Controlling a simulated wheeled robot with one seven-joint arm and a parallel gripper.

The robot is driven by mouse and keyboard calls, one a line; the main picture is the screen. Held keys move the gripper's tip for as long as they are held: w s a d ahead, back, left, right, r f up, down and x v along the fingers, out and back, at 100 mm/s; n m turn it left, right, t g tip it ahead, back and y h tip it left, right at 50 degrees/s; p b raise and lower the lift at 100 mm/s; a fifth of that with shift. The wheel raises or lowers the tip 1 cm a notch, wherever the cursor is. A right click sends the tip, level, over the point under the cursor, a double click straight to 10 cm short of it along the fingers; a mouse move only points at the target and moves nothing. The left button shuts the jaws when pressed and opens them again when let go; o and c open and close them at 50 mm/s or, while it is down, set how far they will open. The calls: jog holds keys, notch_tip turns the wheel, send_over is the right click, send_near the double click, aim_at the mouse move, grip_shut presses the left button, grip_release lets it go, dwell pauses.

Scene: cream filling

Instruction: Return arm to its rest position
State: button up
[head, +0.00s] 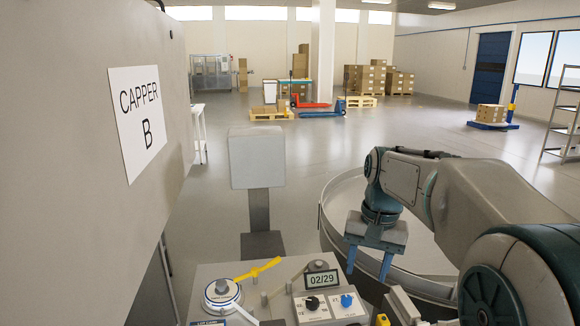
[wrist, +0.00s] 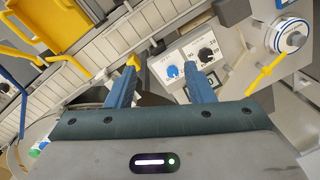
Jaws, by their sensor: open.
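My gripper (head: 370,263) hangs at the end of my arm in the head view, its two blue fingers pointing down and spread apart. It is over the near part of a large round metal rim (head: 322,215), right of the control panel. In the wrist view my gripper (wrist: 158,88) also shows spread blue fingers with nothing between them. Beyond the fingertips in that view lies the panel with a blue knob (wrist: 172,72) and a black knob (wrist: 205,54).
A large grey cabinet labelled CAPPER B (head: 137,117) stands at left. A grey post with a square head (head: 257,158) rises behind the panel. A yellow bin (wrist: 62,28) shows in the wrist view.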

jog(key=s+f+n+t, duration=0.1)
jog(key=s+f, duration=0.2)
jog(key=s, duration=0.5)
jog(key=s+f+n+t+h, duration=0.1)
jog(key=s+f, duration=0.3)
jog(key=s, duration=0.5)
jog(key=shift+s+a+n+t, duration=0.2)
jog(key=shift+s+n+t, duration=0.05)
jog(key=shift+n+t, duration=0.55)
